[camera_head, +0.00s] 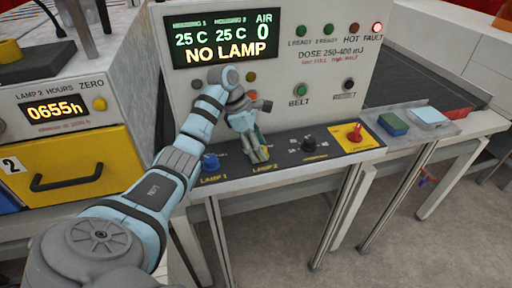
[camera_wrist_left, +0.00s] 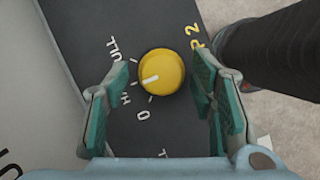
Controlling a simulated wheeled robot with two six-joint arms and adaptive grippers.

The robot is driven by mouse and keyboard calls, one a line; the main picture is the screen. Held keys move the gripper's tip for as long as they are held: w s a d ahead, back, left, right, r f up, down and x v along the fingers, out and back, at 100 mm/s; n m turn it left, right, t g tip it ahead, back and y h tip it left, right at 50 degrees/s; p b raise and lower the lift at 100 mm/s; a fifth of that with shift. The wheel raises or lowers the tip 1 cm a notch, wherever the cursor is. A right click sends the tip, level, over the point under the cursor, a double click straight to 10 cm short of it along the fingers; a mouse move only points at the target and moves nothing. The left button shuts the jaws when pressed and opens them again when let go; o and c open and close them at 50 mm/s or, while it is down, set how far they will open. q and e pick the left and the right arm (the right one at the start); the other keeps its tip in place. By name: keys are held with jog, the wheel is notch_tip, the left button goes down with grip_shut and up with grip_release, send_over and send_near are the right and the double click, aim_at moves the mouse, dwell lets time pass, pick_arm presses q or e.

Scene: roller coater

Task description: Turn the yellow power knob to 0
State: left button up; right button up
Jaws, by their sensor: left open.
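The yellow power knob (camera_wrist_left: 166,68) sits on the dark panel strip. Its white pointer aims left and slightly down, toward the HI mark. The 0 mark lies below the knob and FULL lies above left. My left gripper (camera_wrist_left: 163,82) is open, with one green-padded finger on each side of the knob. A gap shows between each pad and the knob. In the head view my left gripper (camera_head: 257,148) reaches down over the LAMP 2 place and mostly hides the knob. My right gripper is not in view.
A blue knob (camera_head: 210,162) stands left of my gripper, a black knob (camera_head: 309,144) and a red switch (camera_head: 355,133) right. The panel display (camera_head: 220,38) reads NO LAMP; the fault light (camera_head: 377,27) glows red. A dark shape (camera_wrist_left: 280,45) shows beyond the strip.

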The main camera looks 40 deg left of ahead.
pick_arm(q)
jog(key=shift+r, duration=0.1)
jog(key=shift+d, duration=0.1)
jog(key=shift+c, duration=1.2)
jog(key=c, duration=0.9)
jog(key=n+t+p, duration=0.1)
jog(key=n+p, duration=0.1)
jog(key=n, duration=0.1)
jog(key=shift+s+r+n+y, duration=0.1)
jog(key=shift+r+n+y, duration=0.05)
jog(key=shift+n+y, duration=0.2)
jog(key=n+y, duration=0.1)
jog(key=n, duration=0.1)
jog(key=n+y+p, duration=0.1)
jog(key=n, duration=0.2)
jog(key=shift+d+t+p, duration=0.2)
jog(key=shift+t+p, duration=0.1)
jog(key=shift+t, duration=0.1)
